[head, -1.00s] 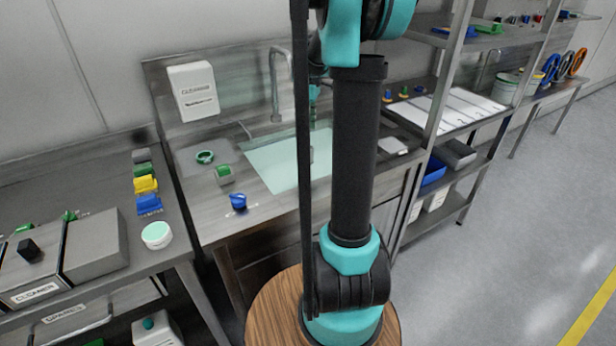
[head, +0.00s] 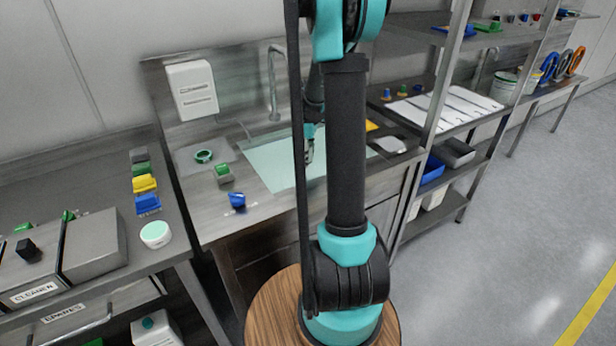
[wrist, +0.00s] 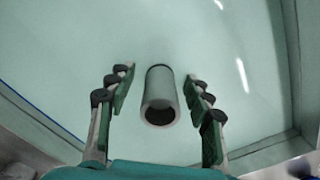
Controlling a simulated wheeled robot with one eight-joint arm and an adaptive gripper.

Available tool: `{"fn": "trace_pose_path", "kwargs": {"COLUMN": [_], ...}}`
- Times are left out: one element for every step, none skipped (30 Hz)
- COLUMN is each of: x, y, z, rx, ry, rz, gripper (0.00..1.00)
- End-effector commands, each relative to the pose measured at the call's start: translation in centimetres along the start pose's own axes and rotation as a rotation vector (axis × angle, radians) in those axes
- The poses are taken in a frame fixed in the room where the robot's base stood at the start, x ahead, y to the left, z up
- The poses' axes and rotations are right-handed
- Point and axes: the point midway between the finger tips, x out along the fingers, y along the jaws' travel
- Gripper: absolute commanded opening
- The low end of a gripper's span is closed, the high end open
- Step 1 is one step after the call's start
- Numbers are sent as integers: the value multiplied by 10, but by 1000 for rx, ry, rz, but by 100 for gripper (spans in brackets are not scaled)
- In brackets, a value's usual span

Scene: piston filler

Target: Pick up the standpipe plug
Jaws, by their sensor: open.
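The standpipe plug, a pale hollow tube (wrist: 160,96) with a dark ring at its far end, shows in the wrist view over the pale green sink basin. Its open end faces the camera. My gripper (wrist: 162,82) is open, with one finger on each side of the tube and a visible gap on both sides. In the head view my gripper (head: 309,150) is above the sink basin (head: 270,165), partly hidden by my own arm. I cannot make out the tube there.
A tap (head: 274,85) stands behind the basin. A green block (head: 223,172), a green ring (head: 204,156) and a blue piece (head: 237,200) lie on the counter left of the basin. The basin walls (wrist: 293,60) are close on the right in the wrist view.

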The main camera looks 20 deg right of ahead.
Motion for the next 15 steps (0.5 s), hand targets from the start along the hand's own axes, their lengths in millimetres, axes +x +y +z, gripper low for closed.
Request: {"fn": "trace_pose_path", "kwargs": {"x": [2,3,3,3,3,3,2,2,2,2,2,2,2,2,2], "y": [0,0,0,0,0,0,0,0,0,0,0,0,0,0,0], "z": [0,0,0,0,0,0,0,0,0,0,0,0,0,0,0], "rx": [0,0,0,0,0,0,0,0,0,0,0,0,0,0,0], "ry": [0,0,0,0,0,0,0,0,0,0,0,0,0,0,0], "rz": [0,0,0,0,0,0,0,0,0,0,0,0,0,0,0], "gripper": [51,51,51,51,51,51,51,50,45,41,37,32,28,25,20]}}
